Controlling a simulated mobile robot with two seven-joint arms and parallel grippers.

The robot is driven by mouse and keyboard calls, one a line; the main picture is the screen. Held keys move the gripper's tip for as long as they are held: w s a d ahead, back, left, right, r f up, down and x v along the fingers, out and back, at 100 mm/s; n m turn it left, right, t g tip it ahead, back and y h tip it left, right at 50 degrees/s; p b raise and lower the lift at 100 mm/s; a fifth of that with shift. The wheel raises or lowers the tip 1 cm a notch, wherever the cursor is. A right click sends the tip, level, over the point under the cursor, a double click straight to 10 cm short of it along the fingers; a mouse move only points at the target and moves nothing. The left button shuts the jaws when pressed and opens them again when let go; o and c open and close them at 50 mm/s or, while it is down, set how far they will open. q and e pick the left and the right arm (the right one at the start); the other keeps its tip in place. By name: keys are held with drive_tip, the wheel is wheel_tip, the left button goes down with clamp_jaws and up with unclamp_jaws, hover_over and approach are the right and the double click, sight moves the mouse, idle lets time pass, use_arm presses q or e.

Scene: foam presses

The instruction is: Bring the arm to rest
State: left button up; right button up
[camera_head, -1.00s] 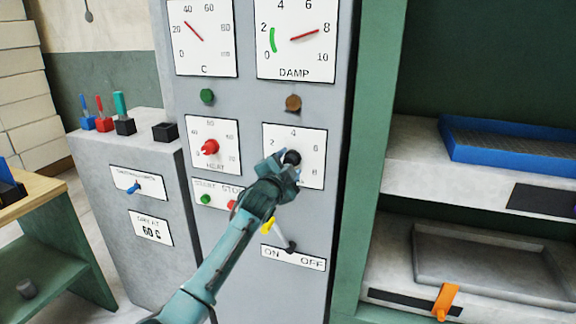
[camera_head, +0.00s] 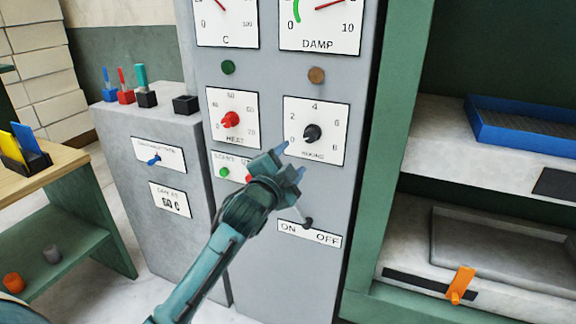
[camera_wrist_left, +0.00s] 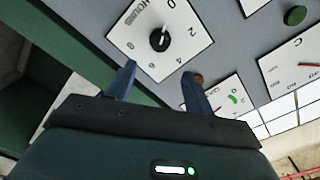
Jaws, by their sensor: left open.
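My left gripper (camera_head: 291,161) is open and empty, in front of the grey control cabinet (camera_head: 290,285). It stands just below and left of the black knob (camera_head: 311,133) on the numbered white dial plate, apart from it. In the left wrist view the same knob (camera_wrist_left: 159,40) shows beyond the open fingers (camera_wrist_left: 160,72), with nothing between them. The ON/OFF lever (camera_head: 307,222) is partly hidden behind my gripper. My right gripper is in no view.
The red HEAT knob (camera_head: 231,119) and a green button (camera_head: 224,172) are left of my gripper. Shelves at right hold a blue tray (camera_head: 525,125) and an orange handle (camera_head: 461,284).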

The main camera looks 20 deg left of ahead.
use_arm(q)
drive_tip(key=shift+s, duration=0.5)
drive_tip(key=s+d+f+n+g+h, duration=0.1)
drive_tip(key=s+d+f+g, duration=0.1)
drive_tip(key=s+f, duration=0.5)
drive_tip(key=s+d+f+n+g, duration=0.1)
drive_tip(key=s+d+f+n, duration=0.15)
drive_tip(key=f, duration=0.75)
drive_tip(key=s+d+f+n+g, duration=0.1)
drive_tip(key=s+f+n+g, duration=0.1)
drive_tip(key=s+f, duration=0.5)
drive_tip(key=s+d+f+n+g+h, duration=0.1)
drive_tip(key=s+f, duration=0.5)
drive_tip(key=s, duration=0.7)
drive_tip(key=shift+s+d+f+n+g+h, duration=0.25)
drive_tip(key=shift+d+f+n+g, duration=0.2)
drive_tip(key=shift+n+g, duration=0.4)
drive_tip(key=shift+w, duration=0.1)
drive_tip(key=shift+c, duration=0.3)
